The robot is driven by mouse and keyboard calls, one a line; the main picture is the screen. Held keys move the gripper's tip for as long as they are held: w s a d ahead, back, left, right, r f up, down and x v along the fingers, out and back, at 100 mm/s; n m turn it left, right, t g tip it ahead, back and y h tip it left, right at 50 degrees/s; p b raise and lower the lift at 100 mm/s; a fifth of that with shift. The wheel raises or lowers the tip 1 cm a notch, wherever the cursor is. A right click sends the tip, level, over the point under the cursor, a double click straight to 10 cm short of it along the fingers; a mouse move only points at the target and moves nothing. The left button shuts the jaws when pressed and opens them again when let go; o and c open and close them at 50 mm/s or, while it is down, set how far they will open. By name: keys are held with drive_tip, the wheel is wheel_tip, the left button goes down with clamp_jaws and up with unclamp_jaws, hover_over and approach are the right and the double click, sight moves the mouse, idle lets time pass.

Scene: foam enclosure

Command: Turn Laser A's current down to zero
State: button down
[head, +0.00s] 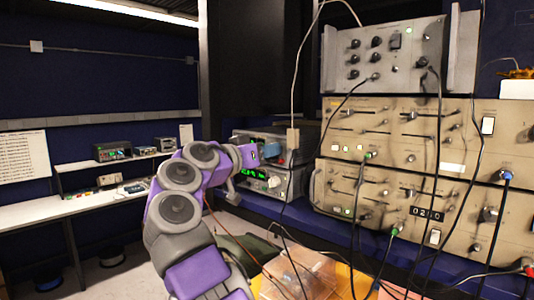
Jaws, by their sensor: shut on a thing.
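Two stacked grey instrument boxes stand on the blue shelf at the centre. The upper box (290,144) has a light-blue patch on its front. The lower box (293,187) has a lit green display (252,175) and a pale round knob (274,182). No label reading Laser A is legible. My gripper (250,155) is at the left front of the upper box, at the end of my purple and grey arm. It is shut on what seems to be a small control there. The jaws and the arm hide that control and part of both fronts.
A rack of beige and grey panels (400,125) with knobs, switches and hanging cables stands close on the right. A clear box (300,272) sits below on something yellow. A white bench (95,200) with small instruments is at left. Cables hang near the boxes.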

drive_tip(key=shift+r+n+p, duration=0.1)
drive_tip(key=shift+n+p, duration=1.8)
drive_tip(key=shift+n, duration=1.3)
drive_tip(key=shift+n, duration=0.3)
drive_tip(key=c, duration=1.3)
unclamp_jaws()
drive_tip(key=o, duration=0.4)
drive_tip(key=shift+w+a+f, duration=0.15)
drive_tip(key=shift+a+f, duration=0.1)
drive_tip(key=shift+a, duration=0.05)
drive_tip(key=shift+s+d, duration=0.1)
drive_tip(key=shift+s, duration=0.1)
